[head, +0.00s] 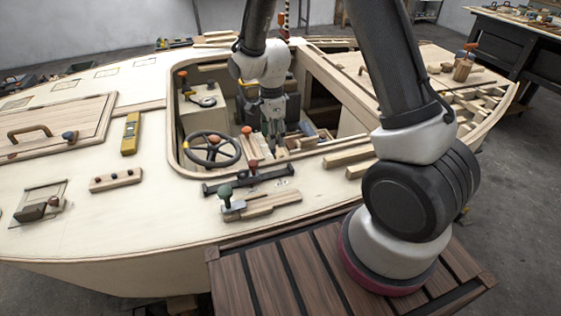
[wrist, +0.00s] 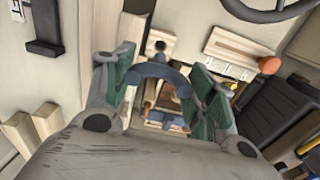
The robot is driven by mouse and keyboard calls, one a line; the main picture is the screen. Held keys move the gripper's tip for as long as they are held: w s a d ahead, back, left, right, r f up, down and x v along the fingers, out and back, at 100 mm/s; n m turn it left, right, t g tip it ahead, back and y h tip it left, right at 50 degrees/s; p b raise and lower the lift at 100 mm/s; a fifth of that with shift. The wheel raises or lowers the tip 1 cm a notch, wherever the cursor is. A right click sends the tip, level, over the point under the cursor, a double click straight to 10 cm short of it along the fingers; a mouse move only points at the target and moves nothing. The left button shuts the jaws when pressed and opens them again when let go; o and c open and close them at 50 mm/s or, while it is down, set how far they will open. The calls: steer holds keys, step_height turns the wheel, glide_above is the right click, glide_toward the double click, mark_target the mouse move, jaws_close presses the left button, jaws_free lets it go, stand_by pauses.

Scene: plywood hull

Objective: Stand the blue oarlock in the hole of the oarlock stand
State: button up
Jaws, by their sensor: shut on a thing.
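My gripper (wrist: 163,84) is shut on the blue oarlock (wrist: 158,71). In the head view my gripper (head: 273,126) points down over the cockpit opening, right of the steering wheel, and the oarlock cannot be made out there. I cannot identify the oarlock stand for certain. A pale wooden block with a dark round spot (wrist: 156,46) lies just beyond the oarlock in the wrist view; I cannot tell whether the spot is a hole or a knob.
The steering wheel (head: 212,150) stands left of my gripper. A wooden slat with an orange knob (wrist: 268,65) lies to the right in the wrist view. The cockpit rim (head: 180,120) surrounds the opening.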

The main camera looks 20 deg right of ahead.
stand_by(0.3)
steer(key=w+d+f, duration=0.7)
steer(key=w+f, duration=0.1)
steer(key=w, duration=0.4)
steer(key=shift+d+f, duration=0.15)
steer(key=shift+f, duration=2.2)
steer(key=shift+d+f, duration=0.1)
steer(key=shift+f, duration=2.2)
steer(key=shift+f, duration=0.1)
steer(key=o, duration=1.1)
step_height(320, 180, up, 12)
